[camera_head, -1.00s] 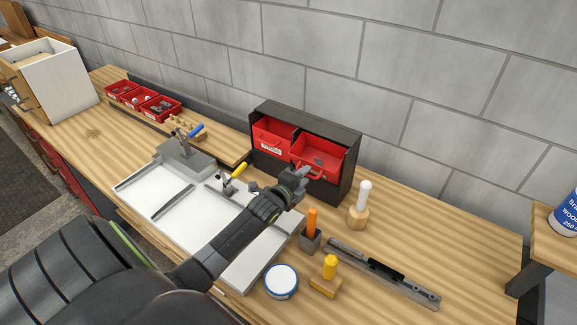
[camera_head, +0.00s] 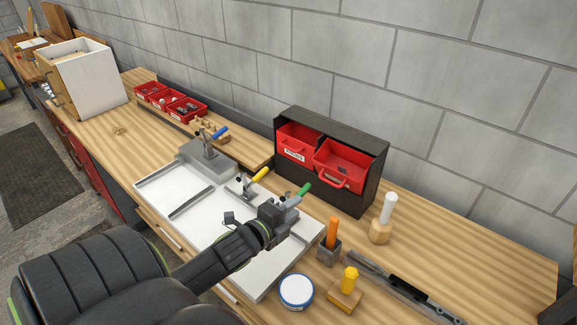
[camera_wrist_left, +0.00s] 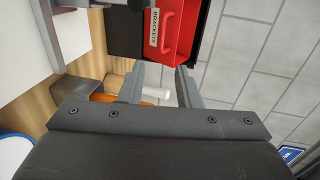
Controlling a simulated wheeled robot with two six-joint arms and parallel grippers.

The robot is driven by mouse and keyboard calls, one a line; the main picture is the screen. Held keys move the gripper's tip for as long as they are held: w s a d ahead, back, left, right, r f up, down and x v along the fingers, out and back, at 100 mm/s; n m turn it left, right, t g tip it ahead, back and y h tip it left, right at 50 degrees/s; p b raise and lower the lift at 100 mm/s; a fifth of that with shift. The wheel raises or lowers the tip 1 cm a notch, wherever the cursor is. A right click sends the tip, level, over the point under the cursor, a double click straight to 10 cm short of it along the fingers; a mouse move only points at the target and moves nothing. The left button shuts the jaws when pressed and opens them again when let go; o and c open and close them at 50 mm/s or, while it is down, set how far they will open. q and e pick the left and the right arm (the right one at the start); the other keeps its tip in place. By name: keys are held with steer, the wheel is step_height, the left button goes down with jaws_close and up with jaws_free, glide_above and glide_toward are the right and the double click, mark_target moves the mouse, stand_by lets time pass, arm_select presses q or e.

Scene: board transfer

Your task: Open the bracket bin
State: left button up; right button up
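The bracket bin (camera_head: 341,166) is the right one of two red bins in a dark housing (camera_head: 366,195). It is tilted outward at the front, and its inside shows in the head view. In the left wrist view the red bin (camera_wrist_left: 183,28) with a handle and a "BRACKETS" label (camera_wrist_left: 152,30) is at the top. My left gripper (camera_head: 291,205) is in front of and below the bin, apart from its handle. Its two fingers (camera_wrist_left: 160,85) are spread with nothing held between them. My right gripper is in neither view.
The left red bin (camera_head: 296,139) sits upright in the housing. Clamps with blue, yellow and green (camera_head: 304,190) handles stand on the white board area. An orange-handled tool (camera_head: 333,232), a white-topped tool (camera_head: 388,209) and a round tin (camera_head: 296,291) stand to the right.

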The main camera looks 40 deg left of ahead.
arm_select(q)
steer(key=shift+s+r, duration=0.15)
steer(key=shift+s, duration=0.45)
steer(key=w+f+t+b, duration=0.1)
steer(key=f, duration=0.1)
steer(key=w+f+t+b, duration=0.1)
steer(key=f, duration=0.1)
steer(key=w+d+f+t+h+b, duration=0.1)
steer(key=w+f, duration=0.1)
steer(key=shift+m+t, duration=0.3)
steer(key=shift+t, duration=0.1)
steer(key=shift+w+a+f+t+y, duration=0.1)
steer(key=shift+a+f+t+y, duration=0.3)
steer(key=shift+a+t+y, duration=0.2)
steer(key=shift+w+r, duration=0.25)
steer(key=shift+w, duration=0.25)
steer(key=p+x, duration=0.1)
steer(key=x, duration=1)
steer(key=shift+f, duration=0.1)
